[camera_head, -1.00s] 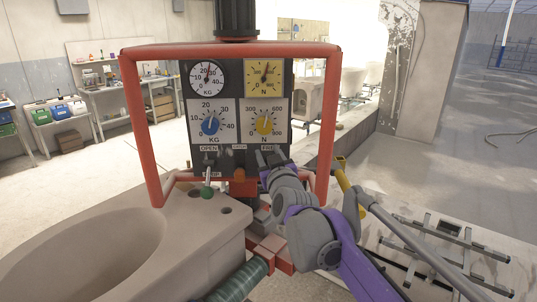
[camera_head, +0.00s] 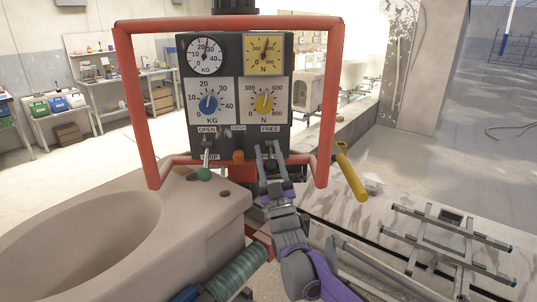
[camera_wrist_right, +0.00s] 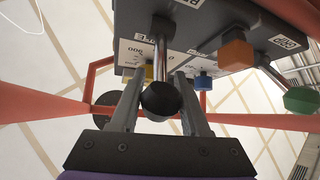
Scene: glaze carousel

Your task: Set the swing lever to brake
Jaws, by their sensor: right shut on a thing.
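The swing lever is the right-hand lever on the black control box (camera_head: 236,117), below the FREE label. Its dark knob (camera_wrist_right: 160,99) and metal shaft (camera_wrist_right: 159,50) show in the wrist view. My right gripper (camera_head: 268,148) is in front of the box's lower right. In the wrist view its two fingers (camera_wrist_right: 159,92) stand on either side of the knob and are shut on the lever. The fingers hide most of the lever in the head view, and I cannot read the brake label there. My left gripper is not in view.
A green-knobbed lever (camera_head: 205,174) stands under OPEN, with an orange knob (camera_head: 238,156) between the levers. A red tube frame (camera_head: 325,100) surrounds the box. A pale basin (camera_head: 120,235) is lower left, and a yellow handle (camera_head: 352,178) is right.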

